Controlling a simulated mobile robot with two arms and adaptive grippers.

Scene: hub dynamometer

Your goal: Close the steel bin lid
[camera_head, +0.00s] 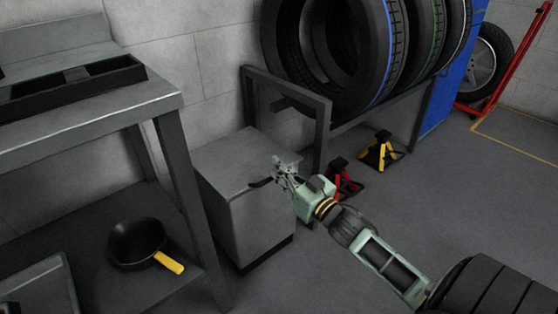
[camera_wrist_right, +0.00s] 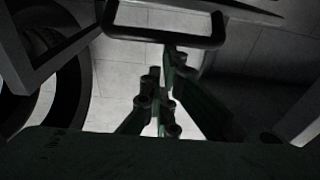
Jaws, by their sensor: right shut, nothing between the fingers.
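The steel bin (camera_head: 245,220) is a grey box standing on the floor between the workbench and the tyre rack. Its lid (camera_head: 230,160) looks flat on top in the head view; whether a gap is left at its edge I cannot tell. A dark handle (camera_head: 261,183) sticks out at the lid's front edge. My right gripper (camera_head: 279,168) is shut and empty at the lid's front right edge, close to the handle. In the right wrist view a dark loop (camera_wrist_right: 165,41) shows just beyond the fingers (camera_wrist_right: 162,95); contact is unclear. My left gripper is out of view.
A grey workbench (camera_head: 165,100) with a lower shelf stands left of the bin; a black pan (camera_head: 136,243) sits on that shelf. The tyre rack (camera_head: 327,110) is close behind the bin. Red (camera_head: 343,180) and yellow (camera_head: 379,152) jack stands are on the floor.

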